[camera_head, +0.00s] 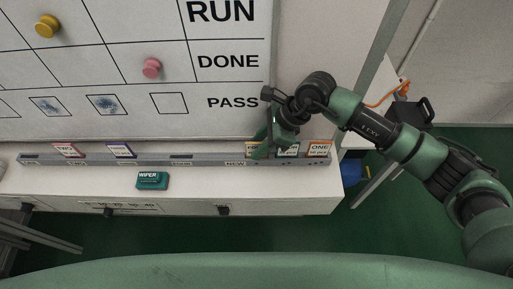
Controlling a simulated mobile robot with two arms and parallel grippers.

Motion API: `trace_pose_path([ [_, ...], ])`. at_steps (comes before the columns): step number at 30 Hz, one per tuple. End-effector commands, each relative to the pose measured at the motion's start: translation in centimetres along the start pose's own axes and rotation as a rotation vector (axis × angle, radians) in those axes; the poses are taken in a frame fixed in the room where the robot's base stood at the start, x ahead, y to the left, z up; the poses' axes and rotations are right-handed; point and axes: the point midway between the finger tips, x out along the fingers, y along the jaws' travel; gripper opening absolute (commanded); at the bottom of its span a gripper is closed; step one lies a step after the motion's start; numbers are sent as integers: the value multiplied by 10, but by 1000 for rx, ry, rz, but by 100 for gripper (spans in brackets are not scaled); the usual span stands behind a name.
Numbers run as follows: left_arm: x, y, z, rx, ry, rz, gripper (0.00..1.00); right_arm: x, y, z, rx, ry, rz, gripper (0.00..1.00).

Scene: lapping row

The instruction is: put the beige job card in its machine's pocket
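A low grey rail (200,161) of labelled pockets runs along the ledge under the whiteboard. A tan-edged card (251,149), partly covered by my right gripper (270,146), stands near the rail's right part; it may be the beige card, but I cannot be sure. A teal-edged card (288,153) and an orange-edged card (319,149) stand to its right. My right gripper reaches down at the tan-edged card; whether its fingers are closed on it is not clear. A red-edged card (68,150) and a purple-edged card (120,150) stand in the left part. My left gripper is out of view.
A teal wiper (152,181) lies on the white ledge (250,190) in front of the rail. The whiteboard (110,100) behind carries a yellow magnet (47,27) and a pink magnet (152,68). A blue object (352,172) is beyond the ledge's right end.

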Motion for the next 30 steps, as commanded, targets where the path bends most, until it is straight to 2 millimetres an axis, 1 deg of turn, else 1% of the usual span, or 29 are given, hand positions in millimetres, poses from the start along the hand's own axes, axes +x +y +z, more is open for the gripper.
trace_pose_path([
  [1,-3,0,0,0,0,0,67,6,1,0,2,0,2,33],
  [4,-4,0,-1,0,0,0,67,13,1,0,0,0,1,33],
  [11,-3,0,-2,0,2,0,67,14,0,0,-1,-1,0,33],
  [12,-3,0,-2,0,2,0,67,14,0,0,0,-1,0,22],
  [14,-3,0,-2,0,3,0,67,14,0,0,0,-1,0,5],
  [15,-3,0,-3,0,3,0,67,14,0,0,0,-1,0,0],
  [26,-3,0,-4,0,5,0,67,13,0,0,0,-1,-1,0],
  [30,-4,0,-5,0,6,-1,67,9,-2,1,1,-1,-2,0],
])
